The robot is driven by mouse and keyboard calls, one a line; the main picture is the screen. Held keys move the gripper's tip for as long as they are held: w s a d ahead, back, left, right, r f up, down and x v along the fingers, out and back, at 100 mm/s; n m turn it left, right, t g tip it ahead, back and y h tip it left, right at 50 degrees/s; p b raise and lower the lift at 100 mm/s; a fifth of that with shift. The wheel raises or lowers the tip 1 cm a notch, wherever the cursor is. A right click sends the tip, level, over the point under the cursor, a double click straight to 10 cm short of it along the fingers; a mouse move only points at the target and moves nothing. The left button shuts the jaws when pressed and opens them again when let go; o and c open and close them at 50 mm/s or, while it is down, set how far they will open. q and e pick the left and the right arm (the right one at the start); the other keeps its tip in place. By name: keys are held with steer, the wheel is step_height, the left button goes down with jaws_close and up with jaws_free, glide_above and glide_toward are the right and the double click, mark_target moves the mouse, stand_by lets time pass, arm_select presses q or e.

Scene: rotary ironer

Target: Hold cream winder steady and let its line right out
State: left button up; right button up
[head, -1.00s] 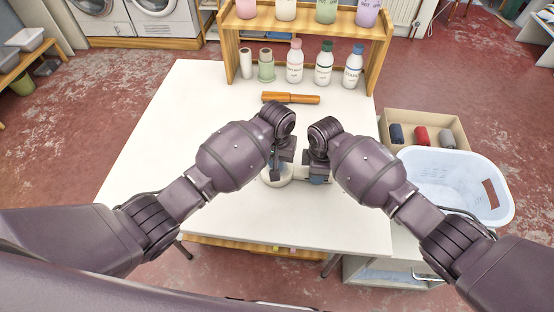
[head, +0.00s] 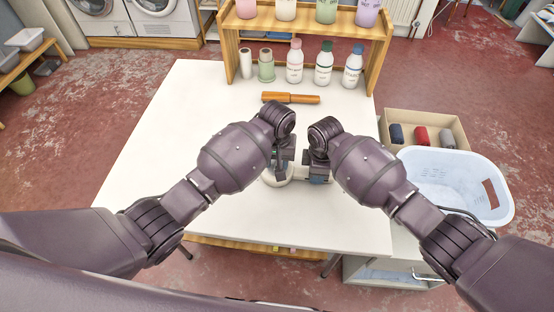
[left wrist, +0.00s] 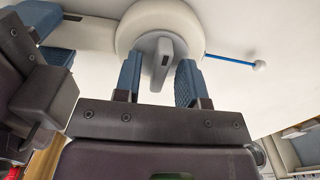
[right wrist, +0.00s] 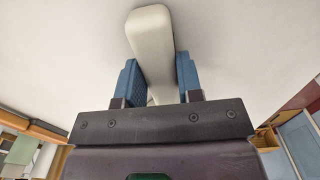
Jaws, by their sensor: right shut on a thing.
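The cream winder shows in the head view as a round body (head: 271,179), partly hidden by my grippers. In the left wrist view its cream disc (left wrist: 187,17) has a grey knob (left wrist: 166,62) at the centre. A short blue line (left wrist: 229,55) runs from the disc to a white bead (left wrist: 259,66). My left gripper (left wrist: 160,80) is open, its blue fingers on either side of the knob with a gap visible. My right gripper (right wrist: 160,75) is shut on the winder's cream handle (right wrist: 150,30), which lies between its fingers.
A wooden-handled tool (head: 291,98) lies further back on the white table (head: 165,130). Several bottles (head: 324,65) stand under a wooden shelf (head: 382,45). A pale basket (head: 460,200) and a box of rolls (head: 390,116) stand at the right. The table's left side is clear.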

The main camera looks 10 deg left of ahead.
arm_select(q)
steer(key=shift+r, duration=0.1)
step_height(320, 180, up, 12)
stand_by(0.7)
arm_select(e)
steer(key=o, duration=1.1)
